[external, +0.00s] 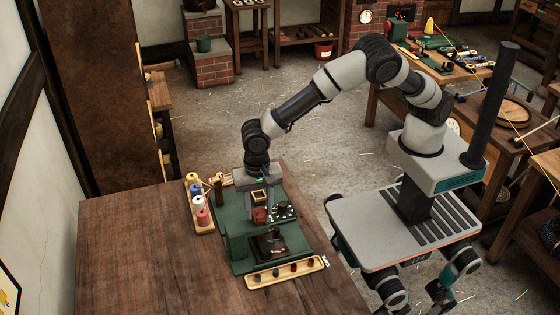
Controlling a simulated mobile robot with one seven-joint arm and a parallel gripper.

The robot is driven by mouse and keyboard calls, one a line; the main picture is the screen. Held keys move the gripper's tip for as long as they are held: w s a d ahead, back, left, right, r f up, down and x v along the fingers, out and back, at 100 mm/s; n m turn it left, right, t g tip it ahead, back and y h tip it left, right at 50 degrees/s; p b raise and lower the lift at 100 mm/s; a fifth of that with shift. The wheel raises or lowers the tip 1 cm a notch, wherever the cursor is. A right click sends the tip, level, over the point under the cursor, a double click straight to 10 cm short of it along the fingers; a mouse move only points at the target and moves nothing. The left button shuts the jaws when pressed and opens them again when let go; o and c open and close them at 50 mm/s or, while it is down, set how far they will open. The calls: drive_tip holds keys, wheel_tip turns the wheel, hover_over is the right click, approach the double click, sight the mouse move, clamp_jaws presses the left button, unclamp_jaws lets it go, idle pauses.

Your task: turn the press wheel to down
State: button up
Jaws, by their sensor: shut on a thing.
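The press is a green machine on the wooden table, with a green bed (237,252) and a dark plate (270,246) at its front. A small dark red round part, which looks like the press wheel (260,215), sits at its upper middle. My gripper (262,209) reaches down from above with its fingers at this wheel, shut on it. The fingers and the press partly hide each other, so the exact grip and the wheel's angle are too small to tell.
A wooden rack of coloured thread spools (205,228) stands close on the press's left. A pale wooden tray (260,281) with several small dark pieces lies in front of it. The table's left part (140,250) is clear. My base stands beyond the table's right edge.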

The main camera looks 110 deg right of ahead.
sight(259, 212)
drive_tip(key=shift+r+m, duration=0.1)
drive_tip(key=shift+m, duration=0.5)
drive_tip(key=o, duration=1.1)
drive_tip(key=shift+c, duration=0.2)
wheel_tip(259, 212, up, 17)
drive_tip(key=shift+r, duration=0.2)
